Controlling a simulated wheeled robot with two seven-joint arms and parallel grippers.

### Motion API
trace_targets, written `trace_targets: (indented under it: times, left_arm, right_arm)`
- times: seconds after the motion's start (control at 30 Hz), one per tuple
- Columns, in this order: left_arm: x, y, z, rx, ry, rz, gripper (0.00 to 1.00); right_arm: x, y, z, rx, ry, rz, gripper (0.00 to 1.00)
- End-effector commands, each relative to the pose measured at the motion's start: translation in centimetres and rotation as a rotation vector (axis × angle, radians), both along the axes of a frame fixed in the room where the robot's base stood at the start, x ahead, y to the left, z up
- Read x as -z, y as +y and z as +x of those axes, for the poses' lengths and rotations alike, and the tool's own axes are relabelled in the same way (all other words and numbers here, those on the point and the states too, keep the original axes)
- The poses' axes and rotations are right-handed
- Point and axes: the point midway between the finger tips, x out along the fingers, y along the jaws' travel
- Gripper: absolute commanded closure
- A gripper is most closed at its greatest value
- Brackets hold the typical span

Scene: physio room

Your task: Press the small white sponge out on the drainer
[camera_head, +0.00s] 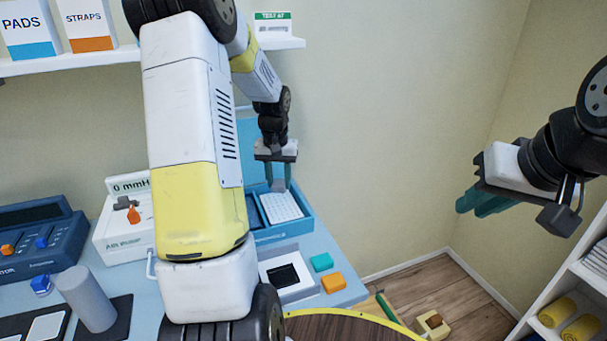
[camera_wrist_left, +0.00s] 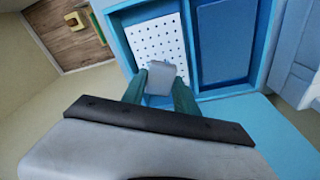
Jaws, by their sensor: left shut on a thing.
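The small white sponge (camera_wrist_left: 160,77) looks pale grey and is held between the teal fingertips of my left gripper (camera_wrist_left: 160,90). In the head view the sponge (camera_head: 279,185) hangs below the left gripper (camera_head: 277,176), over the back part of the drainer. The drainer is a white plate with rows of holes (camera_head: 282,208), set in one compartment of a blue box; it also shows in the left wrist view (camera_wrist_left: 157,42). I cannot tell whether the sponge touches the drainer. My right gripper (camera_head: 480,203) is in the air at the right, away from the box; its finger gap is unclear.
The blue box (camera_head: 305,216) has an empty compartment beside the drainer. A white pump unit (camera_head: 120,240) stands left. A shelf (camera_head: 70,63) is above.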

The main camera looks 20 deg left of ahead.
Motion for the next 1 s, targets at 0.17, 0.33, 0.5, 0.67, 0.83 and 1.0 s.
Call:
trace_targets:
  times: [0.17,0.33,0.5,0.67,0.83,1.0]
  left_arm:
    - [2.0,0.0,-0.1,0.002,0.003,0.000,0.97]
    - [3.7,0.0,0.0,0.001,0.002,0.000,0.97]
    - [4.7,0.0,0.0,0.002,0.000,0.000,0.97]
    - [5.1,0.0,0.0,0.001,0.000,0.000,0.97]
    - [5.1,0.0,0.0,0.001,0.000,0.000,0.97]
    - [5.1,-0.1,0.0,0.001,0.000,0.000,0.97]
  right_arm:
    - [0.0,0.0,0.0,0.000,0.000,0.000,0.81]
    - [0.0,0.0,0.0,0.000,0.000,0.000,0.81]
    - [0.0,0.0,0.0,0.000,0.000,0.000,0.81]
    - [0.0,0.0,0.0,0.000,0.000,0.000,0.81]
    - [0.0,0.0,0.0,0.000,0.000,0.000,0.81]
    - [0.0,0.0,0.0,0.000,0.000,0.000,0.81]
